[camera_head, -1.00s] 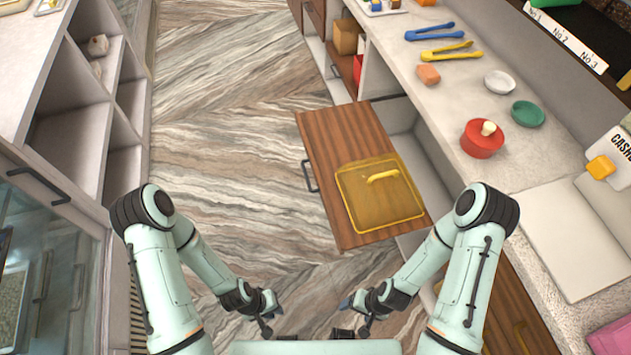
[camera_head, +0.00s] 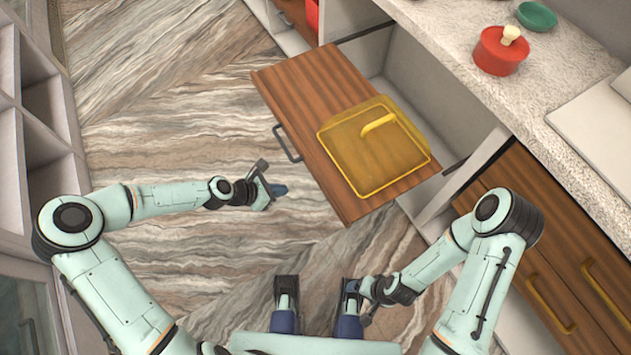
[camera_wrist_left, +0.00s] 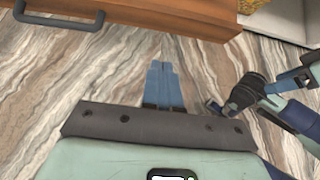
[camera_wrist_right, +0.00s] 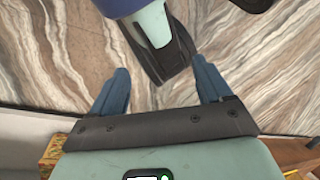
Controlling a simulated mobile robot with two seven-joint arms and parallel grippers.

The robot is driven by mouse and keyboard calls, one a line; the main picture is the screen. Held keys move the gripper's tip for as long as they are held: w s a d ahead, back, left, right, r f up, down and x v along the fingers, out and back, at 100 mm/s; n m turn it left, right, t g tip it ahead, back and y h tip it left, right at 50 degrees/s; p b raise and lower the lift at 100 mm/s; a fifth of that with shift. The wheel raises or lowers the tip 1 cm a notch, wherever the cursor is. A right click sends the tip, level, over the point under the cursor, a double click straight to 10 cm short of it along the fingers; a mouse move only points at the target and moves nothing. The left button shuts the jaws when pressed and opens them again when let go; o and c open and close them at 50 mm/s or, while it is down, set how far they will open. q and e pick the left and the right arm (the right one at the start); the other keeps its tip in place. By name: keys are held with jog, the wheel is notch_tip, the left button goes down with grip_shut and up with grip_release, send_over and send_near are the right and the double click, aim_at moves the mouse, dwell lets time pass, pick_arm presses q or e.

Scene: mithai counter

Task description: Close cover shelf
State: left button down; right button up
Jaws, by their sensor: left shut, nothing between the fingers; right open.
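The cover shelf is a wooden board (camera_head: 290,95) pulled out from the counter front in the head view. A see-through yellow cover (camera_head: 375,150) with a yellow handle lies on it. A dark bar handle (camera_head: 286,144) is on the shelf's outer left edge; it also shows in the left wrist view (camera_wrist_left: 60,20). My left gripper (camera_head: 279,190) is shut and empty, apart from the handle and on the near side of it in the head view. My right gripper (camera_wrist_right: 160,70) is open and empty, low near my base; its fingers are unclear in the head view.
The counter top (camera_head: 450,60) on the right holds a red pot (camera_head: 500,50) and a green dish (camera_head: 536,16). Wooden fronts with yellow handles (camera_head: 550,300) are below it. Grey open shelving (camera_head: 45,100) stands at the left. The marbled floor (camera_head: 170,100) between is clear.

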aim_at(321, 183)
pick_arm(q)
jog(key=b+x, duration=0.1)
jog(key=x, duration=0.3)
jog(key=d+r+b+x, duration=0.1)
jog(key=x, duration=0.3)
jog(key=b+x, duration=0.1)
jog(key=x, duration=0.3)
jog(key=shift+w+d+r+b, duration=0.3)
jog(key=shift+w+b, duration=0.05)
jog(key=shift+b, duration=0.05)
jog(key=shift+w+d, duration=0.25)
jog(key=shift+d, duration=0.05)
pick_arm(e)
jog(key=w+d+f+t+h, duration=0.1)
jog(key=w+d+f+t, duration=0.1)
jog(key=w, duration=0.4)
notch_tip(321, 183, down, 3)
jog(key=shift+w+d+r+m, duration=0.15)
jog(key=shift+d+m, duration=0.15)
jog(key=shift+d, duration=0.3)
